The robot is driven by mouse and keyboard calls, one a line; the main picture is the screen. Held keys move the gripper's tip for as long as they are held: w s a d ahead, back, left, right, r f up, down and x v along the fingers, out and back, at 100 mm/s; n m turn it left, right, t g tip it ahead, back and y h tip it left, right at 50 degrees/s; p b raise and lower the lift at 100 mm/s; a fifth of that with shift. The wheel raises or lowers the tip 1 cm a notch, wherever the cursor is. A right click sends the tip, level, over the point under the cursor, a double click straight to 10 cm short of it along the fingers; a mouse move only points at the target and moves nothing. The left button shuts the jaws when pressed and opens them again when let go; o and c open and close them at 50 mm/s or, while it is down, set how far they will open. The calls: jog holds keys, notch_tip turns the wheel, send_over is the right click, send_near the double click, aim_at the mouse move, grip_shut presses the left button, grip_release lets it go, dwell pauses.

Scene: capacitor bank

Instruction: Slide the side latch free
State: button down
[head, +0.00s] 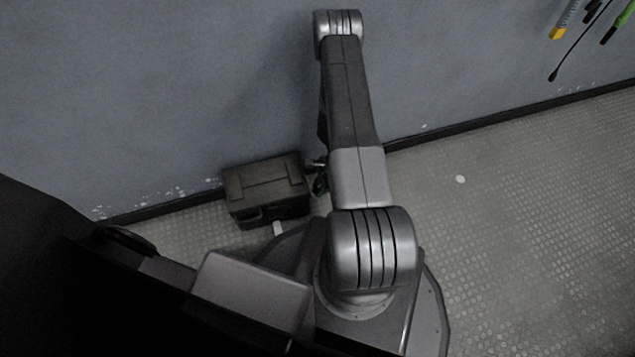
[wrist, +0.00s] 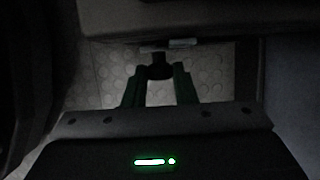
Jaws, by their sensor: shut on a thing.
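A dark box (head: 265,190) stands on the floor against the wall in the head view. My gripper (wrist: 158,72) points toward a dark rounded knob (wrist: 158,58), which looks like the side latch, in the wrist view. Its two green fingers are shut on this knob, with a gap between them nearer the palm. A small pale bar (wrist: 182,43) lies just beyond the knob, under the edge of a dark body. In the head view my gripper (head: 319,182) is at the box's right side, mostly hidden by my arm. The latch's position along its track cannot be told.
The grey wall (head: 170,90) rises close behind the box. Tools with yellow (head: 557,33) and green (head: 609,35) ends hang at the upper right. The patterned floor (head: 520,210) is clear to the right, apart from a small white spot (head: 460,179).

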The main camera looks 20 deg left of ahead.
jog(key=shift+s+d, duration=0.2)
jog(key=shift+s, duration=0.05)
jog(key=c, duration=1.2)
grip_release()
jog(key=p+v, duration=0.5)
jog(key=v, duration=0.9)
jog(key=shift+a+f, duration=0.1)
jog(key=b+x, duration=0.4)
jog(key=x, duration=0.9)
jog(key=shift+w+a+f+b, duration=0.2)
jog(key=shift+a+f+b, duration=0.05)
jog(key=shift+f+b, duration=0.15)
